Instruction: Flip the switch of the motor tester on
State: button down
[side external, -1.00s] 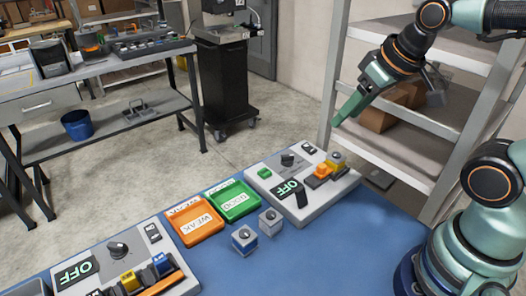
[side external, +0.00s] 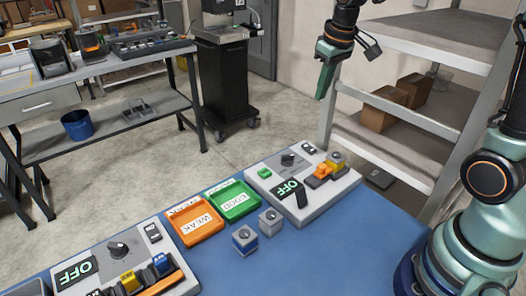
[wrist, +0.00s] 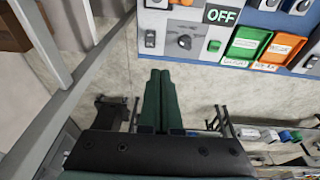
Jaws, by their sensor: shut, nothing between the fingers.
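Two grey tester panels stand on the blue table, both with an OFF display; I cannot tell which is the motor tester. The right panel (side external: 263,184) has a black knob (side external: 288,160), a green button (side external: 264,174), an OFF display (side external: 287,189) and a dark switch-like piece (side external: 301,199). The left panel (side external: 185,284) has a knob (side external: 118,249), a small black switch (side external: 152,232) and an OFF display (side external: 74,272). My gripper (side external: 321,97) is shut and empty, pointing down, high above and behind the right panel. In the wrist view, my gripper (wrist: 160,72) points towards that panel (wrist: 200,64).
Between the panels lie an orange WEAK tray (side external: 190,241) and a green GOOD tray (side external: 229,216). Two small cubes, a blue-and-silver one (side external: 244,240) and a grey one (side external: 271,222), stand in front. A shelf (side external: 440,123) rises behind on the right.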

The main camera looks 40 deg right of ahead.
jog(key=g, duration=0.1)
send_over(306, 144)
jog(key=s, duration=0.2)
notch_tip(306, 144, down, 4)
jog(key=shift+s+f, duration=0.1)
jog(key=shift+s, duration=0.05)
jog(key=shift+a, duration=0.1)
jog(key=f, duration=0.4)
jog(key=w+f, duration=0.1)
jog(key=f, duration=0.4)
jog(key=w+f, duration=0.1)
jog(key=f, duration=0.3)
jog(key=shift+f, duration=0.4)
jog(key=shift+w+f, duration=0.1)
jog(key=shift+f, duration=0.2)
jog(key=shift+r, duration=0.1)
jog(key=shift+s+r, duration=0.2)
jog(key=shift+s, duration=0.6)
jog(key=shift+r, duration=0.15)
